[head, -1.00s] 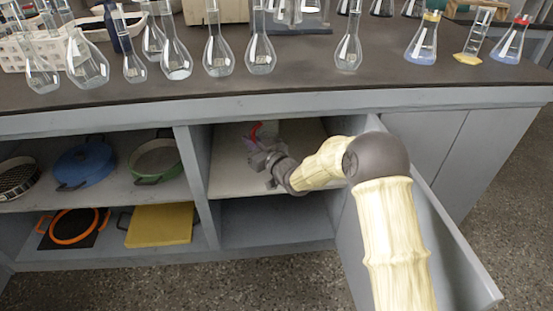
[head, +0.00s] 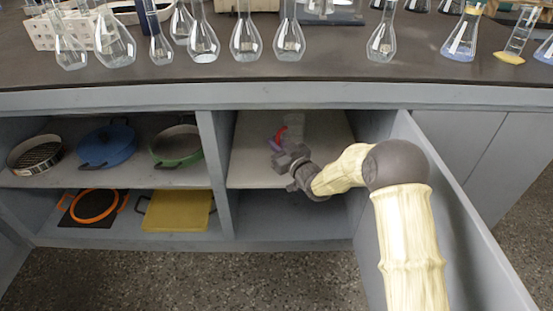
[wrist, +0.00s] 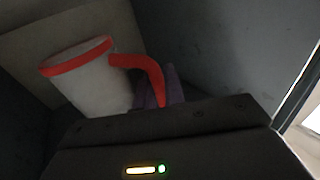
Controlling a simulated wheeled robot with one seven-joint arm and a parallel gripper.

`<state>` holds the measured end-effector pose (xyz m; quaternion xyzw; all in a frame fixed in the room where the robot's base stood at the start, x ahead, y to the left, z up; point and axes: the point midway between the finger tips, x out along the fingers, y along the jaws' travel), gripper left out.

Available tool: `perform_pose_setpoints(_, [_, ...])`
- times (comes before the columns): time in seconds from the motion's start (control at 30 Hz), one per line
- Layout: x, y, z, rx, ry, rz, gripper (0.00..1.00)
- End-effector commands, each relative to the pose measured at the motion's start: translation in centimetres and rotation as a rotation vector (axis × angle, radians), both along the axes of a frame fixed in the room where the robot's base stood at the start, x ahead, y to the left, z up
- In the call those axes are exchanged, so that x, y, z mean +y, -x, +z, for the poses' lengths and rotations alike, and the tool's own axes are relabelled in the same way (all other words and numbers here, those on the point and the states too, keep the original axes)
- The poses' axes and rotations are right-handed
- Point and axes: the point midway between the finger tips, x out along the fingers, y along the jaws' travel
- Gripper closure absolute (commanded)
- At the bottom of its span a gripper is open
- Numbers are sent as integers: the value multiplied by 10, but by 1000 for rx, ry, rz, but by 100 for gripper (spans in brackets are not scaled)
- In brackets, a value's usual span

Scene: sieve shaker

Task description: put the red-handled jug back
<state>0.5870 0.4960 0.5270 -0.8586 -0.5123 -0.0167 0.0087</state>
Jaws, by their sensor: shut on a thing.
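The red-handled jug (head: 294,127) is inside the open cupboard compartment under the bench, at or just above its upper shelf (head: 252,170). In the wrist view the jug (wrist: 98,82) is whitish with a red rim, and its red handle points right toward the fingers. My gripper (head: 280,148) is shut on the handle; in the wrist view the purple fingers (wrist: 160,90) are at the handle. The jug leans in the wrist picture. Whether its base touches the shelf is hidden.
An open door (head: 460,210) stands right of my arm. A divider (head: 217,165) separates the compartment from shelves holding a blue pan (head: 108,146), a green pan (head: 178,146), a sieve (head: 35,155) and a yellow lidded box (head: 177,210). Glass flasks (head: 246,38) crowd the benchtop.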

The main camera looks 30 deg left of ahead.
Motion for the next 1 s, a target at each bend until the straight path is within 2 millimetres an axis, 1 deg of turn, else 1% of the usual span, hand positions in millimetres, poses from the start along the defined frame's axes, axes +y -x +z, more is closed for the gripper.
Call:
perform_pose_setpoints(0.13, [0,0,2,-2,-1,0,100])
perform_pose_setpoints(0.23, [2,1,-4,-1,0,2,100])
perform_pose_setpoints(0.43, [2,2,-36,-1,-1,4,100])
perform_pose_setpoints(0.53, [2,2,-47,-1,0,4,100])
perform_pose_setpoints(0.87, [1,1,-48,-2,-1,2,100])
perform_pose_setpoints(0.97, [2,1,-51,-2,-1,2,100])
perform_pose_setpoints(1.0, [1,1,-51,-1,0,1,83])
